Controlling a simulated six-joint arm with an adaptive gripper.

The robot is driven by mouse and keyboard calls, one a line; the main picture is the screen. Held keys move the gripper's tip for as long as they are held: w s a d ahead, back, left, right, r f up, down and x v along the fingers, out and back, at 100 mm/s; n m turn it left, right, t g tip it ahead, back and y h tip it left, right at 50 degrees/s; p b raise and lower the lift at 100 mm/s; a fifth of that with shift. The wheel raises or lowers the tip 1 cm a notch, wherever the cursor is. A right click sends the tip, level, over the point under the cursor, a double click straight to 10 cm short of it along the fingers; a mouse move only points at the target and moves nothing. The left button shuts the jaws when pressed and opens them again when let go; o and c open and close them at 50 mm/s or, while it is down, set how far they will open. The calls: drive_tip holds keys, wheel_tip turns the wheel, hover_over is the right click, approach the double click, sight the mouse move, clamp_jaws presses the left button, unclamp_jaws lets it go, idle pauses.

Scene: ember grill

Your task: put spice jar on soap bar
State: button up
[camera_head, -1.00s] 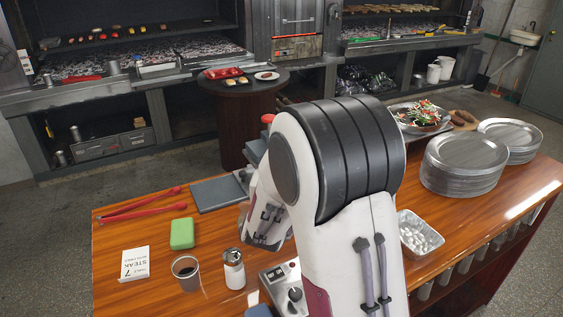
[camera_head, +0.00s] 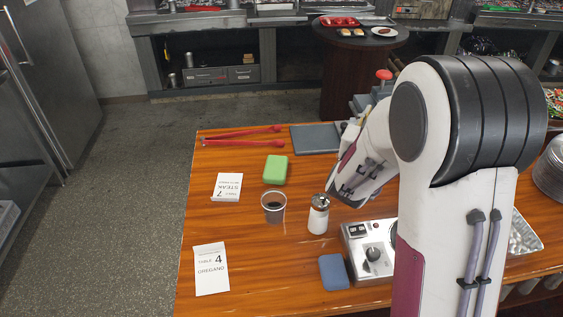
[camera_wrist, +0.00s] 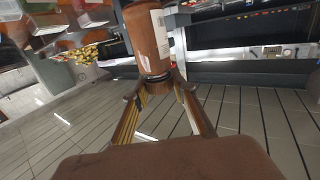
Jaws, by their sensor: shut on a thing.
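In the wrist view my gripper (camera_wrist: 157,92) is shut on a brown jar (camera_wrist: 150,38) with a white label, which looks like the spice jar. The fingers hold it near its dark, narrow end. In the head view my arm hides the gripper and the held jar. A green rounded block (camera_head: 275,170), which looks like the soap bar, lies on the wooden counter (camera_head: 210,190), left of my arm. Its top is bare.
Beside the green block are a card (camera_head: 227,187), a cup of dark liquid (camera_head: 273,207) and a white shaker (camera_head: 318,215). Red tongs (camera_head: 240,138) and a grey board (camera_head: 315,138) lie behind. A blue block (camera_head: 334,272) and a control box (camera_head: 370,248) are nearer.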

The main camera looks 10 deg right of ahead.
drive_tip(key=w+a+r, duration=0.1)
drive_tip(key=a, duration=1.1)
drive_tip(key=w+a+r+n+y, duration=0.1)
drive_tip(key=w+a+r, duration=0.1)
drive_tip(key=a, duration=1)
drive_tip(key=shift+a+r+t+y, duration=0.3)
drive_tip(key=shift+a+t, duration=0.1)
drive_tip(key=shift+f, duration=0.1)
wheel_tip(320, 180, down, 6)
drive_tip(key=shift+f, duration=0.2)
drive_tip(key=shift+f, duration=1.75)
drive_tip(key=shift+f, duration=0.15)
